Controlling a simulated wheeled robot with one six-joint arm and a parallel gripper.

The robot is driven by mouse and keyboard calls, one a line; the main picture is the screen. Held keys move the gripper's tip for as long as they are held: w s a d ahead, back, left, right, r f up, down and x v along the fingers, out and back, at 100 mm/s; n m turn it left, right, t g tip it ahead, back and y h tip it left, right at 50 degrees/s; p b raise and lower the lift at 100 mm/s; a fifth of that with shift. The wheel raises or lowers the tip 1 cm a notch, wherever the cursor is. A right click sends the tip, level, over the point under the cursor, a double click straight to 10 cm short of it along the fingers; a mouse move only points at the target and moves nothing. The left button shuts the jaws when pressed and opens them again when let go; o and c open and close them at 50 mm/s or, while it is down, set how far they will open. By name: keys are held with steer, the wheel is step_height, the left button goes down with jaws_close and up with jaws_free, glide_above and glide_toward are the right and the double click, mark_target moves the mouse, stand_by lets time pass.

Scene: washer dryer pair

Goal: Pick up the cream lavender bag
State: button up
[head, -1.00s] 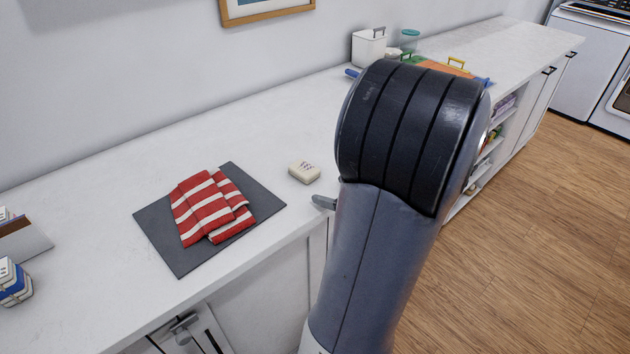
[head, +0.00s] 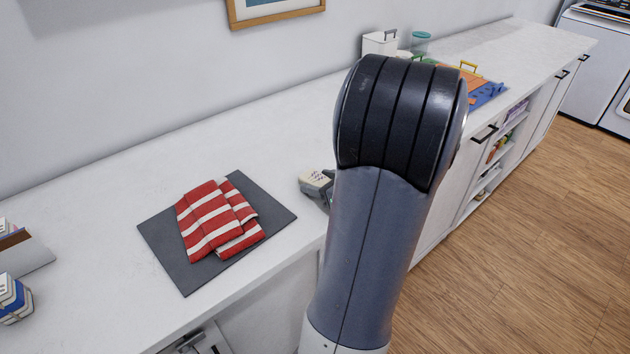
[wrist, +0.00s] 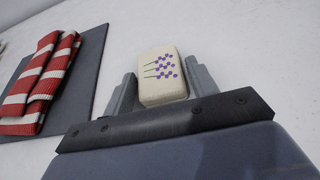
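The cream lavender bag (wrist: 162,68) is a small cream block with purple sprigs on its face, lying on the white countertop. In the head view the bag (head: 315,180) shows right of the dark mat, partly hidden by my arm. My gripper (wrist: 160,85) reaches over the counter with one finger on each side of the bag. The fingers stand close to its sides with only narrow gaps visible, so contact is hard to judge. In the head view most of my gripper is hidden behind my arm.
A red-and-white striped cloth (head: 217,220) lies folded on a dark grey mat (head: 165,258) to the left. White-and-blue packets (head: 12,298) stand at the far left. A white bin (head: 380,44) and a coloured tray (head: 490,95) sit farther back. Counter behind the mat is clear.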

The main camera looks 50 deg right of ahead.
steer(key=c, duration=0.7)
steer(key=shift+o, duration=0.2)
